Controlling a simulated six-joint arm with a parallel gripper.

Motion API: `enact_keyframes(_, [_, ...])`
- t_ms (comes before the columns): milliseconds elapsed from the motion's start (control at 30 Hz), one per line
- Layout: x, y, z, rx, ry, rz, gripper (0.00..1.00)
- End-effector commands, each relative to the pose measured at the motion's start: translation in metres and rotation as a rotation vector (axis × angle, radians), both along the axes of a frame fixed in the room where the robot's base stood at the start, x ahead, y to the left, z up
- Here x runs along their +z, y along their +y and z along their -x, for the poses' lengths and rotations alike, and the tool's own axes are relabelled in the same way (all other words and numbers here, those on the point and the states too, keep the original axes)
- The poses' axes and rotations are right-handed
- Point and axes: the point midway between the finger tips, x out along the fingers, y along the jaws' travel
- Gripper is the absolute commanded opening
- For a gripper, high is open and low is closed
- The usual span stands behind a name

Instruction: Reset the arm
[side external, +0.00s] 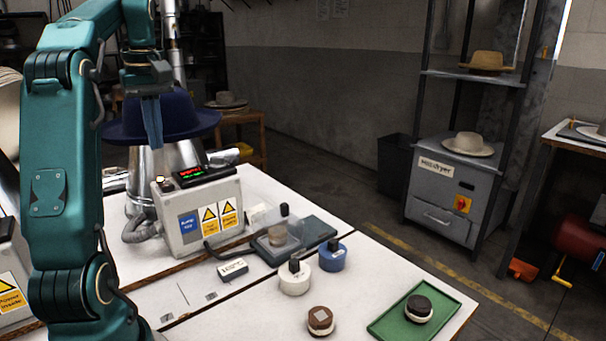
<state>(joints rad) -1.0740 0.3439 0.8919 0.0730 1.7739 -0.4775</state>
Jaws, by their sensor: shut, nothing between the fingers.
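My gripper (153,122) is at the upper left, pointing down, with its fingers together and nothing between them. My teal arm stands along the left side of the picture. Behind the fingers a dark blue hat (190,120) sits on the metal hat press (150,170). The fingers overlap the hat in this view; I cannot tell whether they touch it. In front of the press stands a grey control box (178,213) with warning labels and a lit display.
The white table (250,312) holds a white pot (294,280), a blue pot (333,257), a brown round brush (320,321) and a green tray (440,297) with a dark-topped round piece. A grey dryer cabinet (450,195) stands behind. The table's front middle has free room.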

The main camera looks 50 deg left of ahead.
Motion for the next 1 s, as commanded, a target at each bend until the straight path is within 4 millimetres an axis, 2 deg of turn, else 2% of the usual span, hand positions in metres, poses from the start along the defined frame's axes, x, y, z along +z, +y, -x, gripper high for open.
enact_keyframes(233, [0.001,-0.003,-0.004,-0.017,-0.001,-0.002,0.00])
enact_keyframes(367, [0.016,-0.025,-0.021,-0.104,-0.027,-0.044,0.00])
enact_keyframes(500, [0.029,-0.080,-0.039,-0.285,-0.051,-0.065,0.00])
enact_keyframes(667, [0.028,-0.147,-0.046,-0.553,-0.091,-0.098,0.00])
enact_keyframes(800, [0.016,-0.196,-0.040,-0.792,-0.130,-0.128,0.00])
enact_keyframes(1000, [-0.016,-0.252,-0.019,-1.114,-0.191,-0.166,0.00])
